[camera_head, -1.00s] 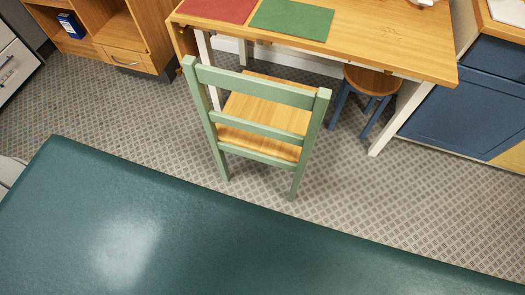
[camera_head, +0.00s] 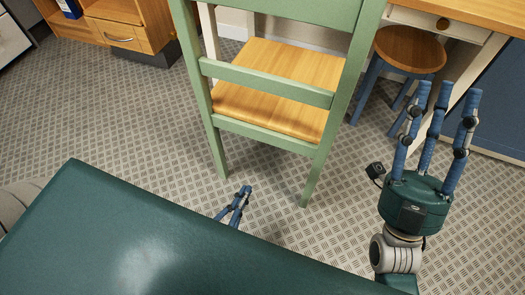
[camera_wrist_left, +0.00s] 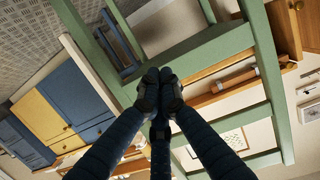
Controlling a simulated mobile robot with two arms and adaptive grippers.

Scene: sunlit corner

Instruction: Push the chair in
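The chair (camera_head: 280,85) has a green frame and a light wooden seat. It stands upright with its back towards me and the seat towards the wooden desk (camera_head: 470,12); its top is cut off in the head view. My left gripper (camera_head: 243,191) is low, in front of the chair between its near legs, and its arm is hidden. In the left wrist view its fingertips are bunched together with nothing visible between them, and the green chair frame (camera_wrist_left: 215,50) rises beyond. My right gripper (camera_head: 448,92) is raised to the right of the chair, fingers extended, apart and empty.
A round wooden stool (camera_head: 408,50) with blue legs stands under the desk, right of the chair. A wooden cabinet (camera_head: 118,35) with a drawer is at the upper left. The patterned floor (camera_head: 110,110) is clear left of the chair.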

